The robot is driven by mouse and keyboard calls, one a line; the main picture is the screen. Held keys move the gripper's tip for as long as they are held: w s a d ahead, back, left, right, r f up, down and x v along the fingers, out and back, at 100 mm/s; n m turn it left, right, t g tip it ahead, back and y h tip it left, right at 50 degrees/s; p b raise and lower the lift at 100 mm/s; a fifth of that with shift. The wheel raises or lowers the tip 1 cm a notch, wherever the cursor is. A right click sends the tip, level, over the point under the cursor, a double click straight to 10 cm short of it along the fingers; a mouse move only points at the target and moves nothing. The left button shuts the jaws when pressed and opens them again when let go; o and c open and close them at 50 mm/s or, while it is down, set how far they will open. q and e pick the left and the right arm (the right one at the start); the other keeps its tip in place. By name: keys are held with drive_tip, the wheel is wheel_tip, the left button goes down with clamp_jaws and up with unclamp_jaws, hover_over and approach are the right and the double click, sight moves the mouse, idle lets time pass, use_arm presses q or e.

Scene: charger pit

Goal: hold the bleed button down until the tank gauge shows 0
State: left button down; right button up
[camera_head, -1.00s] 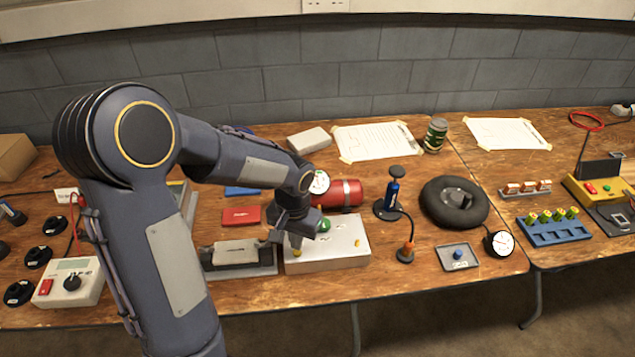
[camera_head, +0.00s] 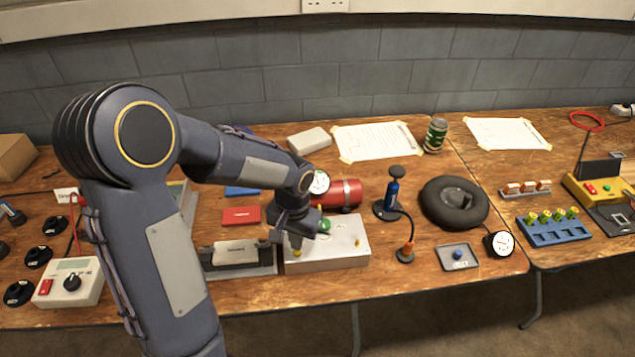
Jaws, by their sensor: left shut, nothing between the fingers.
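The red tank (camera_head: 345,194) lies on its side at the back of a white box (camera_head: 340,256). A round white gauge (camera_head: 320,182) stands at the tank's left end; its reading is too small to tell. A green button (camera_head: 324,227) shows on the box top, partly behind my gripper. My left gripper (camera_head: 296,245) is shut and empty, pointing down over the box's left part, at a small yellow piece (camera_head: 297,254). I cannot tell whether the fingertips touch it. I cannot tell which button is the bleed button. My right gripper is not in view.
A grey holder (camera_head: 238,262) stands just left of the box. On the right are a blue pump (camera_head: 392,195), a black tyre (camera_head: 455,204), a tray (camera_head: 447,264) with a blue button (camera_head: 458,254), and another dial (camera_head: 500,243). Bare wood lies in front of the box.

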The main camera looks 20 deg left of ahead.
use_arm(q)
drive_tip(key=shift+f, duration=0.25)
drive_tip(key=shift+f+b, duration=0.9)
drive_tip(key=shift+b, duration=0.05)
drive_tip(key=shift+r, duration=0.15)
idle(4.5)
wheel_tip(320, 180, up, 7)
drive_tip(key=p, duration=0.6)
idle(0.3)
drive_tip(key=s+d+r+t+h, duration=0.2)
drive_tip(key=s+r, duration=0.4)
drive_tip(key=s, duration=0.2)
drive_tip(key=s+d+r+n+t+h, duration=0.1)
drive_tip(key=s+d+r+t, duration=0.1)
drive_tip(key=s+r, duration=0.3)
drive_tip(key=s+t, duration=0.1)
drive_tip(key=s, duration=0.3)
drive_tip(key=shift+r+t+h, duration=0.3)
drive_tip(key=shift+r+h, duration=0.05)
drive_tip(key=shift+h, duration=0.05)
